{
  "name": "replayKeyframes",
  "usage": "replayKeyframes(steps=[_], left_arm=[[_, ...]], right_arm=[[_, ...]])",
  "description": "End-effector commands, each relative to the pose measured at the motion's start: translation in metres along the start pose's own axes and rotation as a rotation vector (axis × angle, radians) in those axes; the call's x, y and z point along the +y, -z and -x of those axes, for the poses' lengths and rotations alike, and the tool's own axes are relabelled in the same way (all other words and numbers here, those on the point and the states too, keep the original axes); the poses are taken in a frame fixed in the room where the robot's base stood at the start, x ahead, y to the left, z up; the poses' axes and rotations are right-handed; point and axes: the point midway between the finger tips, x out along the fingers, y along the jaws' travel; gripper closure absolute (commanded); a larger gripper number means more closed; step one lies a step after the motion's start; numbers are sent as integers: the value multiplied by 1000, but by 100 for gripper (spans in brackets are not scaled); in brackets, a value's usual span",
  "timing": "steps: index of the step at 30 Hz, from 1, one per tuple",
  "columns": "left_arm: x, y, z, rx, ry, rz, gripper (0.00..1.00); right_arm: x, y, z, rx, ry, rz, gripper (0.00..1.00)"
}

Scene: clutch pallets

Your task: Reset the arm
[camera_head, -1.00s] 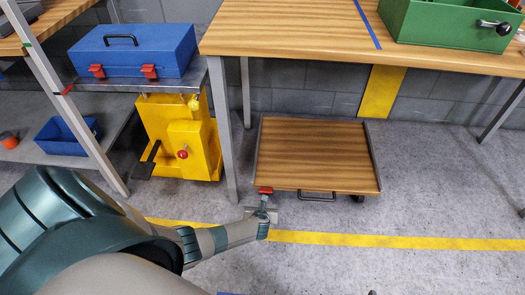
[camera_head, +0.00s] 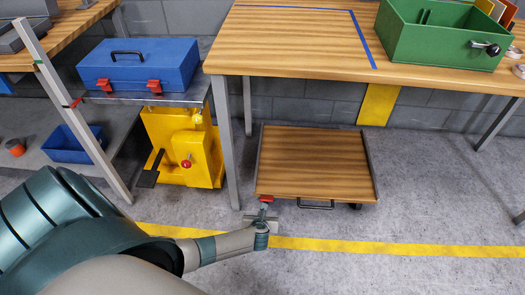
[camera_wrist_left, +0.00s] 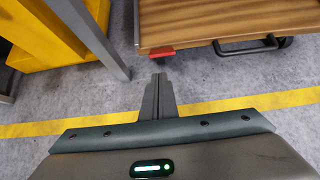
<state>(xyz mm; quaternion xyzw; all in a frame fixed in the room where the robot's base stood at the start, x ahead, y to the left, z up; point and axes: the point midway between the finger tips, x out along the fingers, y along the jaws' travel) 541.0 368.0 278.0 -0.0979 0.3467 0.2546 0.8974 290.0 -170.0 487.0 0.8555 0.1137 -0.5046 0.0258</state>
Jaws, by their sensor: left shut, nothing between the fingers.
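My left arm (camera_head: 215,246) comes in from the lower left in the head view. Its left gripper (camera_head: 264,208) is shut and empty, over the floor just in front of the near left corner of a low wood-topped cart (camera_head: 315,165). In the left wrist view the closed left gripper (camera_wrist_left: 158,80) points toward the cart (camera_wrist_left: 215,22), just below its red corner piece (camera_wrist_left: 161,52). Whether the fingertips touch that piece I cannot tell. My right gripper is in no view.
A wooden workbench (camera_head: 290,45) stands behind the cart with a green box (camera_head: 440,40) on it. A blue toolbox (camera_head: 140,65) rests above a yellow machine (camera_head: 180,140) at left. A table leg (camera_head: 222,135) stands close by. Floor at the right is clear.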

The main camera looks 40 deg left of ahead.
Motion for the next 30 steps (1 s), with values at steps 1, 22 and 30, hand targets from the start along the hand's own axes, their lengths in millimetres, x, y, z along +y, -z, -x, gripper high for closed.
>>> replayKeyframes(steps=[1,22,30], left_arm=[[0,-1,2,0,1,0,100],[-3,4,6,8,3,33,100],[-26,40,57,109,20,426,100]], right_arm=[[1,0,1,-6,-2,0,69],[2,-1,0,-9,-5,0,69],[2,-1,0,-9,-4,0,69]])
